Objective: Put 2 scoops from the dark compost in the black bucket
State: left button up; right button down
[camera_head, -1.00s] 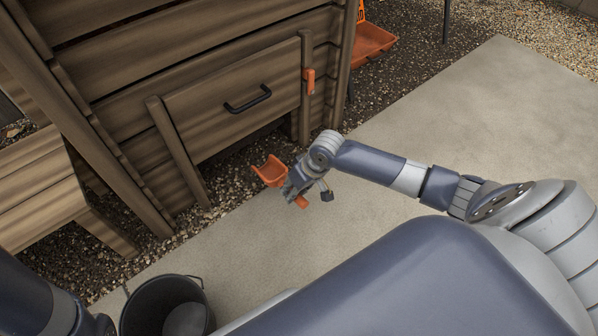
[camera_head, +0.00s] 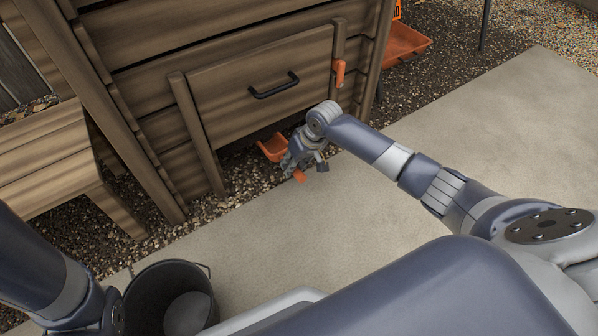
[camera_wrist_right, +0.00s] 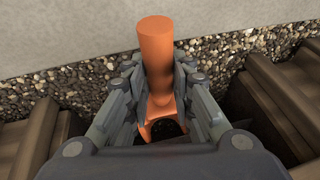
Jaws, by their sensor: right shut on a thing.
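My right gripper (camera_head: 298,158) is shut on the handle of an orange scoop (camera_head: 272,147), low in front of the wooden bin. The scoop's bowl points at the bin, just below its front panel, and looks empty in the head view. The handle also shows in the right wrist view (camera_wrist_right: 157,60), between the fingers (camera_wrist_right: 160,98). The black bucket (camera_head: 137,301) stands on the paving at the lower left, with a light grey patch inside. No dark compost is recognisable. Of my left arm only links show at the lower left; its gripper is out of view.
An orange latch (camera_head: 339,73) is on the right post. An orange tray (camera_head: 406,42) stands behind right. Paving is clear at right.

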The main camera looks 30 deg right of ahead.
aim_at(282, 155)
jog(key=w+b, duration=0.1)
jog(key=w, duration=0.1)
jog(key=w+b, duration=0.2)
jog(key=w, duration=0.1)
jog(key=shift+w+a+f, duration=0.25)
jog(key=shift+w+a, duration=0.05)
jog(key=shift+a, duration=0.1)
jog(key=shift+w, duration=0.45)
jog(key=shift+r, duration=0.1)
